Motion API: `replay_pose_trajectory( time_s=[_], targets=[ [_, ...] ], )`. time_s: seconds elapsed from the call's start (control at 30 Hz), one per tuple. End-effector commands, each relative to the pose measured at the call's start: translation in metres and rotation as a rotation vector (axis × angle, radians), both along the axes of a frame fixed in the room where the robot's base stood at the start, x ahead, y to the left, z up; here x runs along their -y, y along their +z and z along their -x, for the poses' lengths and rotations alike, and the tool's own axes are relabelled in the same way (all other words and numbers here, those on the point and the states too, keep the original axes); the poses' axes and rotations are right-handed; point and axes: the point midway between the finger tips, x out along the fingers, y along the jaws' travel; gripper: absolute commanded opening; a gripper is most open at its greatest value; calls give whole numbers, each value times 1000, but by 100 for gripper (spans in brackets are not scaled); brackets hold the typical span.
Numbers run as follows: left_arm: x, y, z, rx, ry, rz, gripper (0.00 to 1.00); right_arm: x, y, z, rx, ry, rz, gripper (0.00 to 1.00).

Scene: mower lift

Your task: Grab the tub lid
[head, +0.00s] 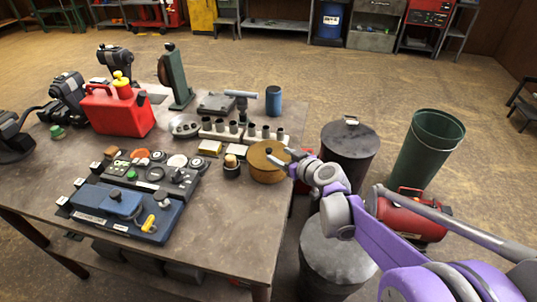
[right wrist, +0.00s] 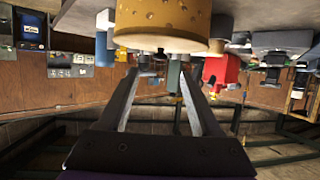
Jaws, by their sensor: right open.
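A round, tan-brown tub (head: 268,172) stands at the right edge of the workbench, with a flat brown lid-like top (head: 262,152). My right gripper (head: 284,157) comes in from the right at the tub's upper right side. In the right wrist view my gripper (right wrist: 158,78) is open, its two fingers apart with nothing held between them. That view looks upside down, and a speckled tan round body (right wrist: 165,18) fills its top centre, just beyond the fingertips. I cannot tell whether a finger touches it. My left gripper is not in view.
The workbench (head: 225,215) also holds a red fuel can (head: 118,112), a blue tool case (head: 120,212), a blue cup (head: 273,100) and a small dark jar (head: 231,170) close left of the tub. Dark drums (head: 350,150) and a green bin (head: 428,150) stand right of it.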

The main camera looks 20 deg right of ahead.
Motion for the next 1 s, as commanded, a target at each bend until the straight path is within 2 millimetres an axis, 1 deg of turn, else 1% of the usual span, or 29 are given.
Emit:
replay_pose_trajectory(
  time_s=[0.03, 0.23, 0.4, 0.5, 0.6, 0.8, 0.83, 0.97, 1.0],
  targets=[
    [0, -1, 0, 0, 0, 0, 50, -1, -2, -5, -1, 2, -1, 65],
    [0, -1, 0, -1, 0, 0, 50, -3, -9, -18, 0, 2, -1, 65],
    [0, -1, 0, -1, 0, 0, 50, -4, -22, -39, -1, 2, -1, 65],
    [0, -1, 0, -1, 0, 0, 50, -6, -26, -50, -1, 2, -1, 65],
    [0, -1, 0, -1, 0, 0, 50, -6, -28, -55, 0, 1, 0, 65],
    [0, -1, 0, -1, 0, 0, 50, -6, -28, -56, 0, 1, -1, 65],
    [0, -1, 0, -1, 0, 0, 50, -6, -28, -56, 0, 1, -1, 63],
    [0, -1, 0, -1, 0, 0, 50, -6, -28, -56, -1, 1, -1, 40],
    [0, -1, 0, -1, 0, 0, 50, -6, -28, -56, -1, 1, -1, 33]
  ],
)
